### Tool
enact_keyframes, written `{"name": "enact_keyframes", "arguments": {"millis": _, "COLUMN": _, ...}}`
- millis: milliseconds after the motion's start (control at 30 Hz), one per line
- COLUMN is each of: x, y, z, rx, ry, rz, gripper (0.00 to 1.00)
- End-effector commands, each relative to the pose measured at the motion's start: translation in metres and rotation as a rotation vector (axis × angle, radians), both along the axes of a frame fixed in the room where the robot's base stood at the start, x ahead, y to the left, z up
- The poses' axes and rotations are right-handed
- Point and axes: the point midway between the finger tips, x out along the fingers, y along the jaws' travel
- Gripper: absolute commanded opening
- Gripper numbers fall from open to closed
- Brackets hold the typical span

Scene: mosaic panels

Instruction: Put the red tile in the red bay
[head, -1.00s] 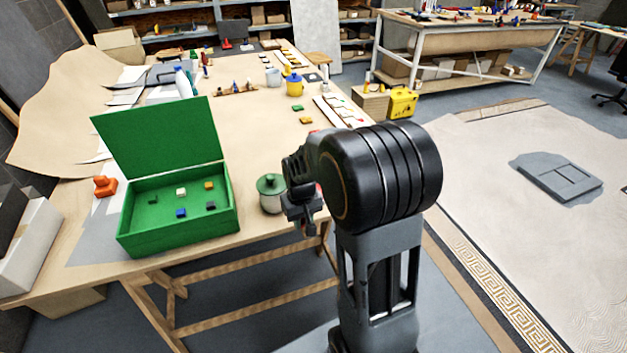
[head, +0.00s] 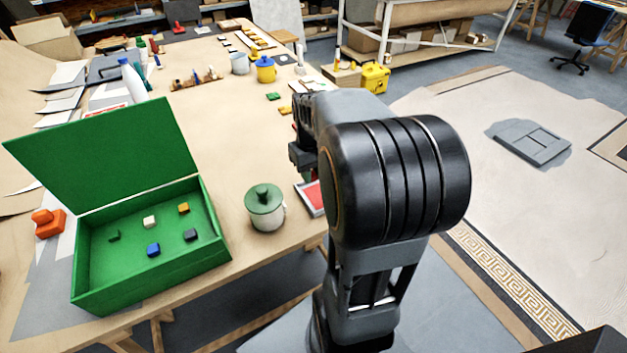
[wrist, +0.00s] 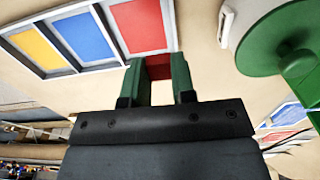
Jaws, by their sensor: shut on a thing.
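The red tile (wrist: 159,68) is held between the two green fingers of my gripper (wrist: 158,78) in the wrist view. The red bay (wrist: 138,24) lies just beyond the tile, at the right end of a row of blue and yellow bays in a pale-framed tray (wrist: 98,30). The tile overlaps the near edge of the red bay in this view; I cannot tell whether they touch. In the head view, a red bay (head: 313,195) shows partly behind my arm, and the arm hides the tile and fingertips.
A lidded green-and-white pot (head: 265,210) stands left of my arm, and its green lid (wrist: 285,45) also shows in the wrist view. An open green box (head: 150,275) holds several small blocks. The table's front edge is close.

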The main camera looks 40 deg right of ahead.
Motion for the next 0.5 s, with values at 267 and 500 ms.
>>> {"name": "enact_keyframes", "arguments": {"millis": 267, "x": 0.026, "y": -0.026, "z": -0.043, "rx": 0.001, "ry": 0.002, "rz": 0.002, "gripper": 0.02}}
{"name": "enact_keyframes", "arguments": {"millis": 500, "x": 0.034, "y": -0.032, "z": -0.054, "rx": 0.0, "ry": -0.001, "rz": 0.006, "gripper": 0.02}}
